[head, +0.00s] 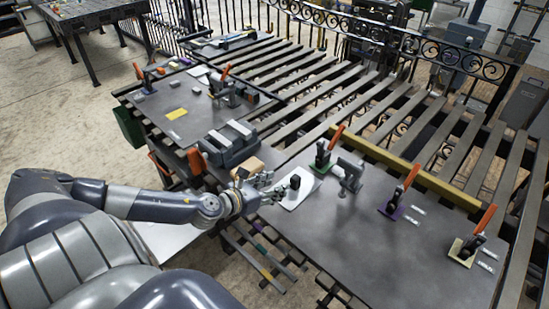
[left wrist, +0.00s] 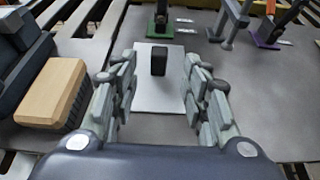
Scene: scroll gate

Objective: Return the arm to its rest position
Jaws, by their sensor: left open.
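My left arm (head: 160,203) reaches out from the left in the head view. Its gripper (head: 262,188) is open, just left of a small black block (head: 295,182). In the left wrist view the two fingers of my left gripper (left wrist: 157,75) stand wide apart with nothing held between them. The black block, seen there (left wrist: 159,60) ahead between the fingertips, stands on a white plate (left wrist: 153,93). I cannot tell how far the fingertips are from the block. My right gripper is not in view.
A wooden block (left wrist: 53,92) lies left of the gripper, beside a grey vise (head: 230,143). Toggle clamps with green (head: 322,160), purple (head: 398,200) and yellow (head: 465,247) bases stand on the dark plate (head: 370,260). Slatted rails lie behind.

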